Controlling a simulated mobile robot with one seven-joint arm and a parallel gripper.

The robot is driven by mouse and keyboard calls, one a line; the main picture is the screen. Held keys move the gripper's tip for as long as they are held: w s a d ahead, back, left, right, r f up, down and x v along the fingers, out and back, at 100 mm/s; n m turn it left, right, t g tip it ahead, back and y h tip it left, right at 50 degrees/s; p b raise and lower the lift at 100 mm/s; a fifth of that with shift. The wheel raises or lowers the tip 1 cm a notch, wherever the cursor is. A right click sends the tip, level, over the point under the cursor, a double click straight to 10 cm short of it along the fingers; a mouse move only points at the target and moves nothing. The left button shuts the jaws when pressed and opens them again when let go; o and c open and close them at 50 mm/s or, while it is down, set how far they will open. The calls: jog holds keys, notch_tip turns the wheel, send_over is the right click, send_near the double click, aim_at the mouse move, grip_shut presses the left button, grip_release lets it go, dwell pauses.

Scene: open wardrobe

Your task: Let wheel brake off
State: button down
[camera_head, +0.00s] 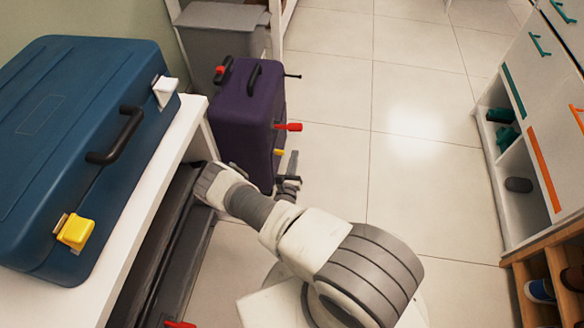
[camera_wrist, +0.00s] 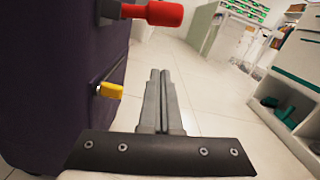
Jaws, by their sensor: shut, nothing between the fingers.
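A dark purple suitcase (camera_head: 245,105) stands upright on the floor. A red-tipped lever (camera_head: 289,127) sticks out of its right side, with a small yellow tab (camera_head: 279,152) below it. In the wrist view the red lever (camera_wrist: 165,14) is at the top and the yellow tab (camera_wrist: 110,90) is left of my fingers. I cannot tell which part is the wheel brake; no wheel is clearly visible. My gripper (camera_head: 293,154) is beside the suitcase's lower right side. In the wrist view my gripper (camera_wrist: 160,72) is shut and empty, apart from the lever and tab.
A blue case (camera_head: 75,140) lies on a white shelf (camera_head: 165,165) at left, above a dark case (camera_head: 175,240). A grey box (camera_head: 222,38) stands behind the suitcase. A white cabinet (camera_head: 525,110) is at right. The tiled floor (camera_head: 410,130) between is clear.

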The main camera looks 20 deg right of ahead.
aim_at(289, 128)
jog(key=w+d+r+b, duration=0.1)
jog(key=w+d+r, duration=0.1)
jog(key=w+r, duration=0.2)
dwell(0.3)
jog(key=shift+r, duration=0.2)
jog(key=shift+n+p, duration=0.3)
jog(key=shift+p, duration=0.05)
